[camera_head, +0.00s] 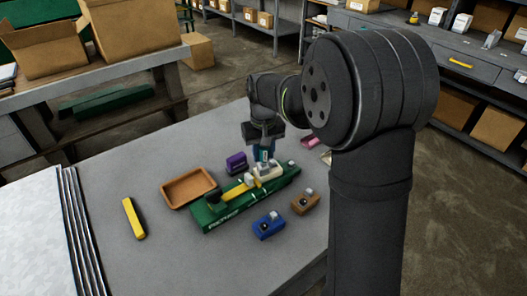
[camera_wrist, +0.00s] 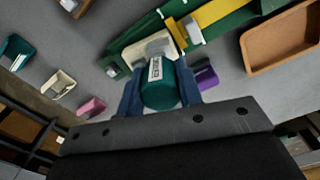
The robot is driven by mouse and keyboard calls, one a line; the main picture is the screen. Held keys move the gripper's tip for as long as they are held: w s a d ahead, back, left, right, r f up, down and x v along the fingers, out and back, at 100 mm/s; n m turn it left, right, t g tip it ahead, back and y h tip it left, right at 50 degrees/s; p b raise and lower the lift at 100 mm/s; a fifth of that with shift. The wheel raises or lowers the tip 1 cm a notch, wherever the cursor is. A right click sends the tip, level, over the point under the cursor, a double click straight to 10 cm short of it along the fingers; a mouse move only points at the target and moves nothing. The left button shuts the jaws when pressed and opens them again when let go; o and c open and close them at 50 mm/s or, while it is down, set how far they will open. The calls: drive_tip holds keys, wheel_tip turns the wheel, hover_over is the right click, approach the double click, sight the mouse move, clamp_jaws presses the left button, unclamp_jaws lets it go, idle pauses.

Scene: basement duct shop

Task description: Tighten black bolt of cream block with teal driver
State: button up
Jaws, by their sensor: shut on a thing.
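The cream block (camera_head: 268,173) sits in a green fixture (camera_head: 218,213); it also shows in the wrist view (camera_wrist: 140,52). My gripper (camera_wrist: 160,82) is shut on the teal driver (camera_wrist: 160,95), with one blue finger on each side of it. In the head view, the driver (camera_head: 264,156) stands roughly upright over the cream block. Its tip is hidden, so I cannot tell whether it touches a bolt. The black bolt cannot be made out. A yellow bar (camera_head: 236,190) lies along the fixture beside the cream block.
A purple block (camera_head: 237,163) stands behind the fixture, with blue (camera_head: 268,225) and brown (camera_head: 305,202) blocks in front. A pink block (camera_head: 309,141) is at right. An empty brown tray (camera_head: 166,196) and a yellow stick (camera_head: 133,218) lie left. The front-left tabletop is clear.

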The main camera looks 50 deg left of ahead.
drive_tip(key=shift+m, duration=0.8)
drive_tip(key=m, duration=0.3)
drive_tip(key=shift+a+m, duration=0.1)
drive_tip(key=shift+m, duration=1.8)
